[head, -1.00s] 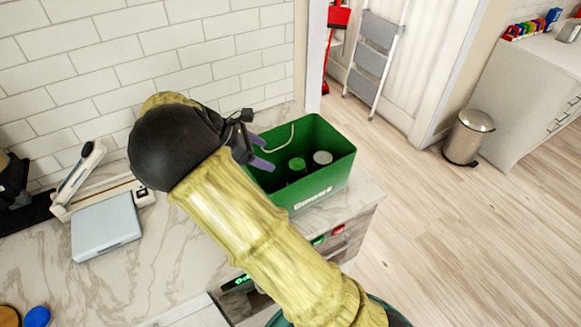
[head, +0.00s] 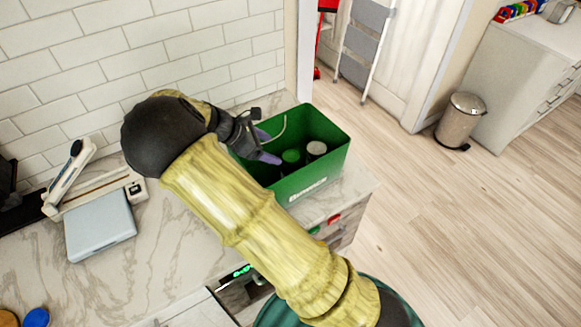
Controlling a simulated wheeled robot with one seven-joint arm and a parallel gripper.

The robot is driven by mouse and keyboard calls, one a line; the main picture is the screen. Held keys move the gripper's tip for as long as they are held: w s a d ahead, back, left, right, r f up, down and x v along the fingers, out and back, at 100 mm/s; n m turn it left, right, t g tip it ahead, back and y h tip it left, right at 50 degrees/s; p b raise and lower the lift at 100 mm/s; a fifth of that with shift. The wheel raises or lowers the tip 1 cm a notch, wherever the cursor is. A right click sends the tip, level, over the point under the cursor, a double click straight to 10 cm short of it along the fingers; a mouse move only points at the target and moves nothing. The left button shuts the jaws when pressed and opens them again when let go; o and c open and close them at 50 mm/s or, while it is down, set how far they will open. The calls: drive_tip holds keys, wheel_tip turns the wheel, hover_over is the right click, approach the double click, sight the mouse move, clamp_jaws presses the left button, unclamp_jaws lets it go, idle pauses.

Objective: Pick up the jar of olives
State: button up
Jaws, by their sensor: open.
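A green box (head: 318,180) stands on the marble counter with its top open. Inside it are two jars: one with a green lid (head: 291,156) and one with a pale grey lid (head: 316,149). Their labels are hidden, so I cannot tell which holds olives. My gripper (head: 266,147) is open and empty, with its purple fingertips over the left part of the box, just left of the green-lidded jar. My arm hides the box's left side.
The box's walls and a thin pale handle (head: 283,125) stand close around the gripper. A tiled wall (head: 200,50) rises behind. A paper trimmer (head: 95,198) and a grey-blue flat case (head: 100,226) lie on the counter to the left.

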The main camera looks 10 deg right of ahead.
sight(288, 156)
drive_tip(key=p+x, duration=0.1)
drive_tip(key=x, duration=0.5)
drive_tip(key=shift+d, duration=0.1)
drive_tip(key=shift+w+d+f, duration=0.1)
drive_tip(key=shift+d+f, duration=0.1)
drive_tip(key=shift+f, duration=0.15)
drive_tip(key=shift+d+p, duration=0.1)
drive_tip(key=shift+p, duration=0.3)
drive_tip(key=p+x, duration=0.2)
drive_tip(key=x, duration=0.1)
drive_tip(key=shift+w+d+f, duration=0.1)
drive_tip(key=shift+f, duration=0.3)
drive_tip(key=shift+d+f, duration=0.5)
drive_tip(key=shift+a, duration=0.1)
drive_tip(key=c, duration=1.3)
